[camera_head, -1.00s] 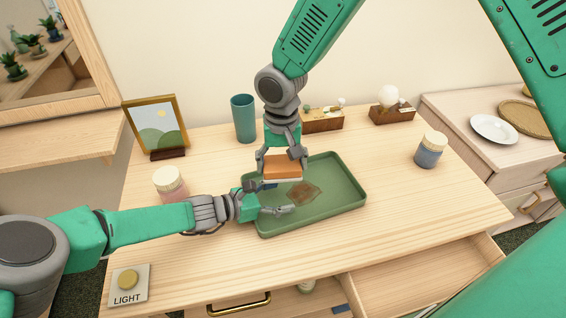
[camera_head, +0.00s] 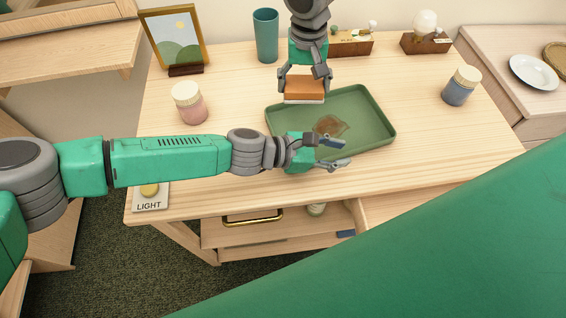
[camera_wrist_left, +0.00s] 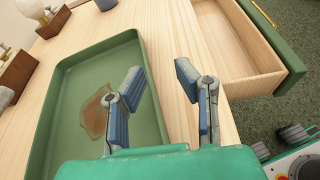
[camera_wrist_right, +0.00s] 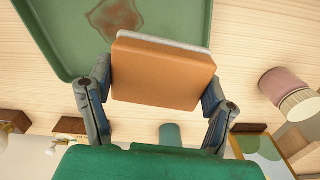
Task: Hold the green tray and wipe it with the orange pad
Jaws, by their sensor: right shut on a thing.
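The green tray (camera_head: 372,112) lies on the wooden table with a brown stain (camera_head: 331,124) on its floor. My right gripper (camera_head: 304,80) is shut on the orange pad (camera_head: 305,87), whose pale underside faces down, above the tray's far left edge. In the right wrist view the pad (camera_wrist_right: 162,75) sits between both fingers, apart from the stain. My left gripper (camera_head: 345,153) is open at the tray's near side. In the left wrist view, one finger is over the tray and the other over the table, with the tray's near wall (camera_wrist_left: 153,95) between them.
A pink jar (camera_head: 190,104) stands left of the tray and a blue jar (camera_head: 461,86) to its right. A teal cup (camera_head: 266,35), picture frame (camera_head: 174,40) and wooden boxes line the back. A drawer (camera_wrist_left: 236,50) is open below the front edge.

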